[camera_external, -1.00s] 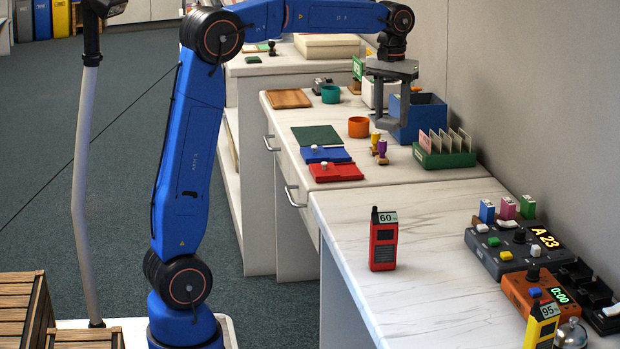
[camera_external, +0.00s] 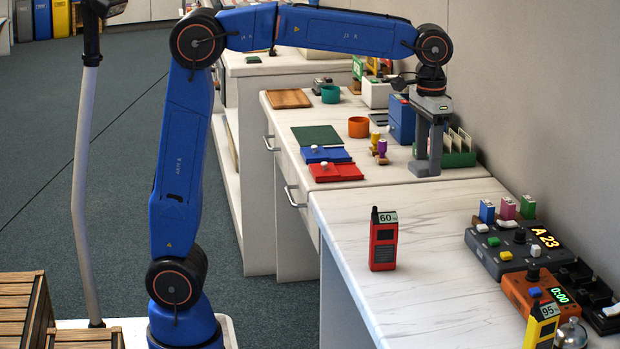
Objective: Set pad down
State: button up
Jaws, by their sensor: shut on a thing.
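My gripper (camera_external: 426,168) points straight down at the right part of the middle counter, in front of the green card holder. Its grey fingers are low, close to the counter top; I cannot tell whether they touch it. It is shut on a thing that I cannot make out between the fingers. A red pad (camera_external: 336,173) with a white knob lies flat on the counter to the left of my gripper. A blue pad (camera_external: 325,155) with a white knob lies just behind it.
The green card holder (camera_external: 459,158) and blue box (camera_external: 402,119) stand close behind my gripper. Purple-handled stamp (camera_external: 382,148) and orange cup (camera_external: 358,127) are to its left. A red handset (camera_external: 383,240) stands on the nearer counter, with a grey console (camera_external: 512,252) at right.

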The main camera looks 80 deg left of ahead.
jog(key=shift+m, duration=0.6)
jog(key=shift+s+d+f, duration=0.25)
jog(key=shift+d+f, duration=0.4)
jog(key=shift+f, duration=1.05)
jog(key=shift+s+d+f, duration=0.25)
jog(key=shift+d+f, duration=0.45)
jog(key=shift+f, duration=0.95)
jog(key=shift+s+d+f, duration=0.25)
jog(key=shift+d+f, duration=0.4)
jog(key=shift+f, duration=1.05)
jog(key=shift+f, duration=0.1)
jog(key=o, duration=1)
notch_tip(320, 180, up, 12)
jog(key=shift+s+r, duration=0.1)
jog(key=shift+r, duration=0.05)
